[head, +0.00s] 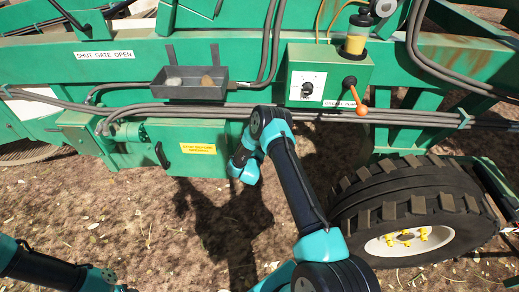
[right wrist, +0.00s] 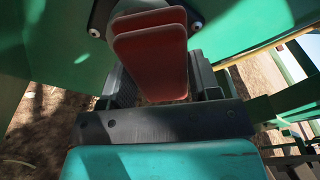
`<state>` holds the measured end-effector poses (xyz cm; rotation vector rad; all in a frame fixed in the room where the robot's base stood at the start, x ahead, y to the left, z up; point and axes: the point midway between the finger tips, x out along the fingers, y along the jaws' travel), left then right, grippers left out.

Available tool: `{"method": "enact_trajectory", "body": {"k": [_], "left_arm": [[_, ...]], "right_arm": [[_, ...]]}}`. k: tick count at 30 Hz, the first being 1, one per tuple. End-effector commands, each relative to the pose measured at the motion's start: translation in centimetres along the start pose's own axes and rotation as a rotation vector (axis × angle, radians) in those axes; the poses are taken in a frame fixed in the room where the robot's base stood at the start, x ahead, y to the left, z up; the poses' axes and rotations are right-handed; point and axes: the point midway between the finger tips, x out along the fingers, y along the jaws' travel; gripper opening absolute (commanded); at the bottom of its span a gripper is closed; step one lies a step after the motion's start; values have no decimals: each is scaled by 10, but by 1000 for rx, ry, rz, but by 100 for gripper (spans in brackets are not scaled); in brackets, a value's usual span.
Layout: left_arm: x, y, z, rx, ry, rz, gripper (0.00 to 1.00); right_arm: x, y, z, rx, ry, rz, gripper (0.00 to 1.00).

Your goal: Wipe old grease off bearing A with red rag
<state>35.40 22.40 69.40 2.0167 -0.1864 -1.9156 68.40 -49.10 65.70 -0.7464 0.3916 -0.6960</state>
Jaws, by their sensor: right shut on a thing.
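The red rag (right wrist: 150,50) shows in the right wrist view as a folded, flat red shape. My right gripper (right wrist: 160,88) is shut on it. Just beyond the rag, at the top of the view, a grey rounded housing (right wrist: 96,32) with bolts sits on a green surface. It may be bearing A, but no label shows. The rag overlaps it; I cannot tell whether they touch. In the head view my right arm reaches up the middle and bends down beside the green machine; its gripper and the rag are hidden there. My left gripper is out of view.
A dark tray (head: 212,91) with small lumps hangs on the green frame. Right of it is a green box (head: 330,62) with a dial and orange lever. Hoses (head: 400,115) run along the frame. A large tyre (head: 400,197) stands at right. Bare soil lies below.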

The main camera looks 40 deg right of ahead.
Motion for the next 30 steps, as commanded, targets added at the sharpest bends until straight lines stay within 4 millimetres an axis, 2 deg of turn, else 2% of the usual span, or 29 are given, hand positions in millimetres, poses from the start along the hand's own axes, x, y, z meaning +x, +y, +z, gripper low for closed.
{"method": "enact_trajectory", "body": {"k": [7, 20, 30], "left_arm": [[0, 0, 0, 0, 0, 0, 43], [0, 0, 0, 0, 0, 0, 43], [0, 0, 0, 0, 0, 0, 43]], "right_arm": [[-1, 12, 13, 1, -1, 1, 34], [-1, 15, 15, 0, 0, 1, 34], [-1, 28, 31, 1, -2, 0, 34]]}}
